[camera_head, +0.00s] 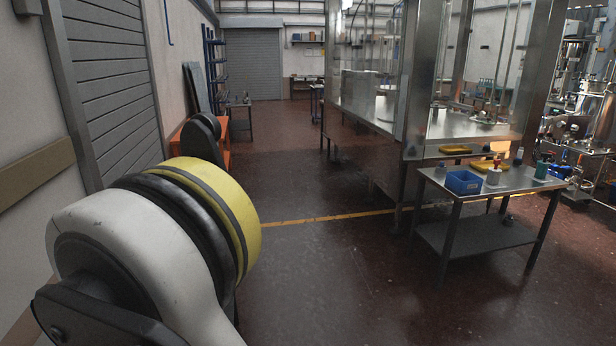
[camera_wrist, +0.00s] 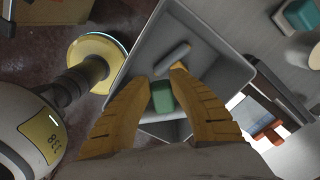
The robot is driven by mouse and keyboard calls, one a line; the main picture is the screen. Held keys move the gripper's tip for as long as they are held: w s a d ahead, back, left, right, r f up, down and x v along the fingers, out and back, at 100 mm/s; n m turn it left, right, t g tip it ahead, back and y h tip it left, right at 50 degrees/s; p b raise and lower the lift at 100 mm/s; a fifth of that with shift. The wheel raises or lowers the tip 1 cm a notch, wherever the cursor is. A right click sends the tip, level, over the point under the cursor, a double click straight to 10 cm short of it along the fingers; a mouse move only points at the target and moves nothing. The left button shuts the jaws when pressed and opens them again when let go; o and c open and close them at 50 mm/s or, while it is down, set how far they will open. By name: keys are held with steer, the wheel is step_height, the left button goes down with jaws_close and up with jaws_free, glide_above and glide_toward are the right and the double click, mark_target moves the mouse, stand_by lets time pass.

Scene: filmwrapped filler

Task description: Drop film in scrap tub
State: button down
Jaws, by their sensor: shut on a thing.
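In the wrist view, my gripper (camera_wrist: 163,74) has two yellow ribbed fingers, closing toward their tips over a grey open tub (camera_wrist: 215,50). A narrow pale grey-blue piece (camera_wrist: 172,57) lies at the fingertips, and my gripper is shut on it. It looks like the film, but its material is too small to be sure of. A green block (camera_wrist: 162,97) shows between the fingers, behind the tips. I cannot tell its height from this view. The tub's near part is hidden by my fingers. Neither my gripper nor this tub is visible in the head view.
In the wrist view, a teal block (camera_wrist: 301,14) and a tablet-like panel (camera_wrist: 262,112) lie right of the tub. In the head view, a metal table (camera_head: 520,179) with a blue bin (camera_head: 463,182) stands at right, beside a steel-framed enclosure (camera_head: 410,100). The central floor is clear.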

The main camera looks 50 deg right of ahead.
steer(key=c, duration=1.2)
jaws_free()
step_height(320, 180, up, 12)
steer(key=shift+r, duration=0.1)
steer(key=s+d+r+n+t+b, duration=0.1)
steer(key=s+d+n+t, duration=0.1)
steer(key=d+n, duration=0.3)
steer(key=s+d+r+n+t+b, duration=0.1)
steer(key=s+d+n+t+b, duration=0.1)
steer(key=s+d+n, duration=0.3)
steer(key=s+d+n+t+b, duration=0.2)
steer(key=s+d+n+t, duration=0.1)
steer(key=d+n, duration=0.3)
steer(key=shift+s+d+r+n, duration=0.2)
steer(key=shift+s+r+n, duration=0.1)
steer(key=shift+r, duration=0.1)
